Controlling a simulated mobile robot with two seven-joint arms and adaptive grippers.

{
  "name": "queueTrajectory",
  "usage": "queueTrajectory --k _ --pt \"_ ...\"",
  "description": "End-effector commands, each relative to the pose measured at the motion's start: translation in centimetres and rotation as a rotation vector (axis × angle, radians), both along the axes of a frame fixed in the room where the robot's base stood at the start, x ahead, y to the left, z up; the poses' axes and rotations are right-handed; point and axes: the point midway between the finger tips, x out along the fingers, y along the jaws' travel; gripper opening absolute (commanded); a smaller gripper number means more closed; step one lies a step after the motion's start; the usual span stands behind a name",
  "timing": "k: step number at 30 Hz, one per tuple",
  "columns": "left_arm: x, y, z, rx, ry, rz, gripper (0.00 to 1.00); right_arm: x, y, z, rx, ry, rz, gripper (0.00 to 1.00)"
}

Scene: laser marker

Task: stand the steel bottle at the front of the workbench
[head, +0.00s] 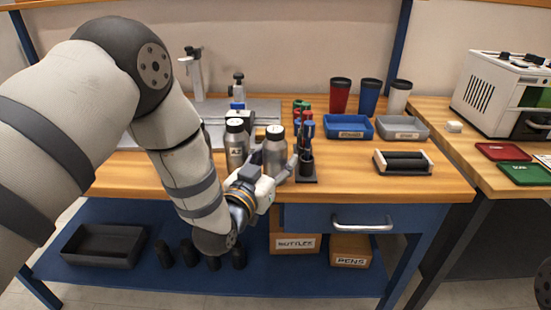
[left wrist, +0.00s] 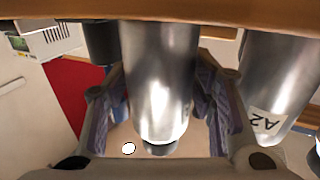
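A plain steel bottle (head: 275,151) with a dark cap stands upright near the front edge of the workbench (head: 340,192). My left gripper (head: 273,167) reaches it from the front, with one finger on each side. In the left wrist view, which is upside down, the bottle (left wrist: 160,80) fills the space between the fingers (left wrist: 160,95), and both pads appear to press its sides. A second steel bottle (head: 236,150), labelled A2, stands just left of it; it also shows in the left wrist view (left wrist: 275,85).
A dark pen stand (head: 306,168) is close on the right of the held bottle. Blue and grey trays (head: 347,127), tumblers (head: 340,95) and a dark roller holder (head: 403,162) lie farther right. A metal plate with a marker post (head: 238,90) is behind.

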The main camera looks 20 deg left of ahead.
Motion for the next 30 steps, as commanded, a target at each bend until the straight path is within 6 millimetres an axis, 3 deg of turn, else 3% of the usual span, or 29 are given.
queueTrajectory --k 12,17,24,30 --pt "-0.2 0.0 0.6 0.0 -0.002 0.0 0.63 0.2 0.0 0.2 0.0 -0.006 0.0 0.32" --pt "-3.3 0.5 0.7 -0.001 0.0 0.0 0.63 0.6 0.0 0.7 0.0 -0.022 0.0 0.32" --pt "-9.4 1.3 0.6 0.001 0.001 0.0 0.63 1.2 0.0 1.2 0.0 -0.04 -0.001 0.32" --pt "-11.8 1.6 0.5 0.0 -0.001 0.0 0.63 1.3 0.0 1.3 0.0 -0.043 -0.001 0.32"
